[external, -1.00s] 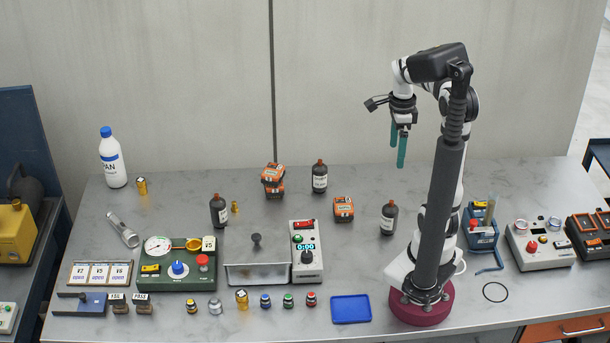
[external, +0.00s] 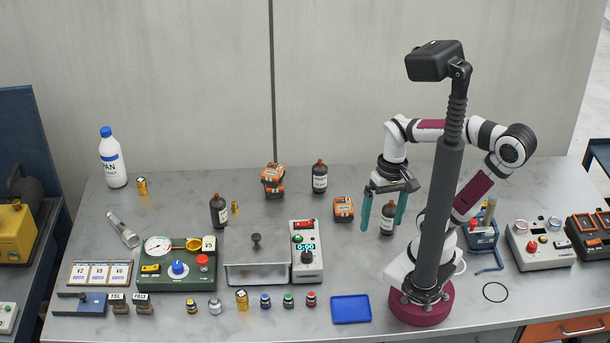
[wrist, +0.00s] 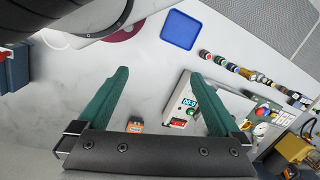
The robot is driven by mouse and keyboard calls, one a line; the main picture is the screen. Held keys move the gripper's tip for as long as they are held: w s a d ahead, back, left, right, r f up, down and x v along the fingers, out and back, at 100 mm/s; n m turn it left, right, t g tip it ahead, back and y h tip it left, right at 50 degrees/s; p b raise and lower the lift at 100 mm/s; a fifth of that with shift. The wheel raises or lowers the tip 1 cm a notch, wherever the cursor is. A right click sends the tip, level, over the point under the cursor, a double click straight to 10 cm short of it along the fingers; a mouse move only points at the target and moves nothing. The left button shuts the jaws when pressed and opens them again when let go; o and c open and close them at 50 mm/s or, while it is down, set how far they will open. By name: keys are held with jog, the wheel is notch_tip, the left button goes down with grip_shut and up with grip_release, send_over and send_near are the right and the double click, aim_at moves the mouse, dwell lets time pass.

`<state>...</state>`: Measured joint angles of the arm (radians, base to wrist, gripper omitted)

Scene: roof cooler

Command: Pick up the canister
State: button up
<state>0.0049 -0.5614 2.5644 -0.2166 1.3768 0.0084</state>
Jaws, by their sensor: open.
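Several things could be the canister, and I cannot tell which is meant. Gold cylinders stand at the back left (external: 141,186), behind the steel box (external: 235,207) and in the front row (external: 241,300). Dark labelled bottles stand at left (external: 219,212), centre (external: 320,177) and right (external: 388,219). My gripper (external: 382,225) is open and empty, with green fingers pointing down. In the external view its fingers appear on either side of the right dark bottle; depth is unclear. In the wrist view the gripper (wrist: 160,74) has bare grey bench between its fingertips.
A timer box (external: 306,263), steel box (external: 258,273) and green panel (external: 178,280) fill the left middle. A blue tray (external: 351,309) lies at the front. A blue holder (external: 482,238) stands right of my base.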

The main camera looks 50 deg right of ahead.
jog(key=c, duration=0.5)
jog(key=n+g+h, duration=0.2)
jog(key=n+h, duration=1.3)
jog(key=n, duration=0.6)
send_near(389, 204)
jog(key=shift+n, duration=0.3)
jog(key=x, duration=1)
jog(key=shift+d+f, duration=0.2)
jog(key=shift+d, duration=0.15)
